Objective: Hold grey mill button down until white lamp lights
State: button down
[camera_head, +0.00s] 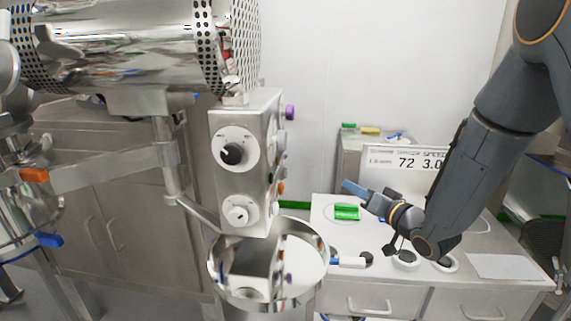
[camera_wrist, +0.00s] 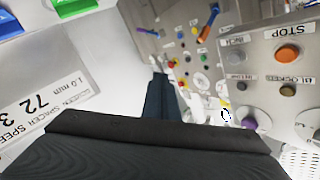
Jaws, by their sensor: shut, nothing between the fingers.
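The control box (camera_head: 240,165) stands left of centre in the head view, with its button face turned right and seen nearly edge-on. In the wrist view its button panel (camera_wrist: 275,75) is at the right. It carries an orange STOP button (camera_wrist: 287,53), a brownish lamp or button (camera_wrist: 288,90) by a label like BLOCKED, and a purple knob (camera_wrist: 250,123). A small greyish button (camera_wrist: 238,55) sits below a blurred label; I cannot tell if it is the mill button. I cannot identify a lit white lamp. My gripper (camera_head: 352,187) is shut and empty, right of the box and apart from it.
A steel bowl (camera_head: 225,285) is below the box. A white bench (camera_head: 400,290) at the right bears a green block (camera_head: 346,211), a display board (camera_head: 400,170) and a paper (camera_head: 504,266). A perforated steel drum (camera_head: 120,45) is at upper left. Open air separates gripper and box.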

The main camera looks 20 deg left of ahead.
aim_at(286, 173)
jog(key=s+a+r+y, duration=0.1)
jog(key=a, duration=0.1)
jog(key=s+a+r+y, duration=0.2)
jog(key=shift+r+n+g+y+p, duration=0.15)
jog(key=shift+n+g+y+p, duration=0.15)
jog(key=shift+g+p, duration=0.1)
jog(key=s+a, duration=0.2)
jog(key=a, duration=0.6)
jog(key=shift+a, duration=0.2)
dwell(1.9)
jog(key=shift+s+a, duration=0.1)
jog(key=shift+a, duration=0.3)
